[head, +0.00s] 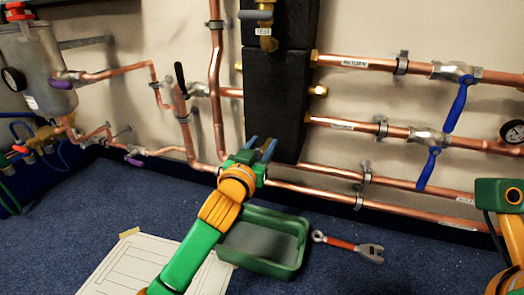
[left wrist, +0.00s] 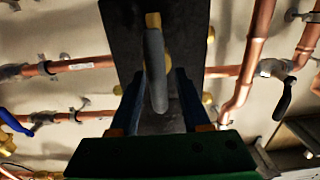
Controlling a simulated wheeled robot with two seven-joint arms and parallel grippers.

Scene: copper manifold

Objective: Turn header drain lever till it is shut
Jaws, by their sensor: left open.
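In the left wrist view a grey lever (left wrist: 157,75) on a brass fitting (left wrist: 152,20) stands in front of the black header; I take it for the header drain lever. It runs down the picture between my two open blue fingers (left wrist: 157,100), with gaps visible on both sides. In the head view my left gripper (head: 262,146) is at the lower part of the black header (head: 275,95) and hides the lever there. My right arm shows only in part at the right edge; its fingers are not visible.
Copper pipes run along the wall, with two blue levers (head: 460,104) at right and a black lever (head: 181,78) at left. Another brass valve with a grey handle (head: 255,14) is at the top. A green tray (head: 300,245), a wrench (head: 348,246) and paper lie on the floor.

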